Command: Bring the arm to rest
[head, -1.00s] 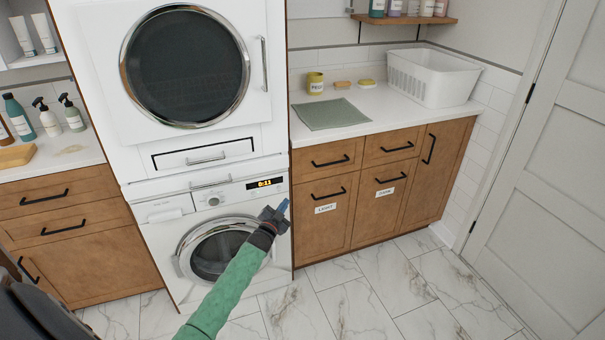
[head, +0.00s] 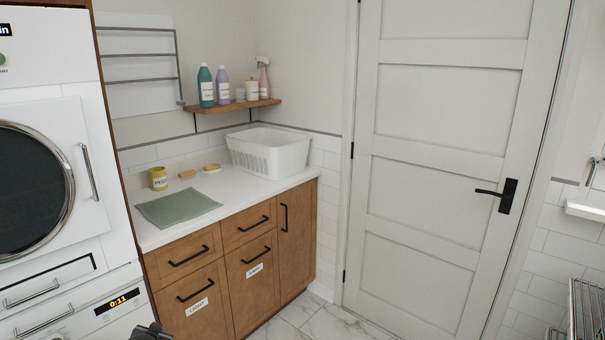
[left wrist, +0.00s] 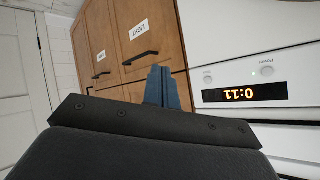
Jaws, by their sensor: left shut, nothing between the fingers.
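My left gripper (left wrist: 163,88) shows in the left wrist view with its blue fingers together and nothing between them. It is in front of the washer's control panel (left wrist: 245,94) and the wooden cabinet fronts (left wrist: 150,50). In the head view only a dark piece of the left gripper (head: 151,331) shows at the bottom edge, in front of the washer (head: 110,312). The rest of that arm is out of the frame. My right gripper is in neither view.
A wooden cabinet (head: 240,262) with black handles stands right of the washer and dryer (head: 70,120). Its counter (head: 245,195) bears a white basket (head: 268,150), a green mat (head: 178,207) and a yellow cup (head: 158,179). A closed white door (head: 440,150) is at right, with marble floor before it.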

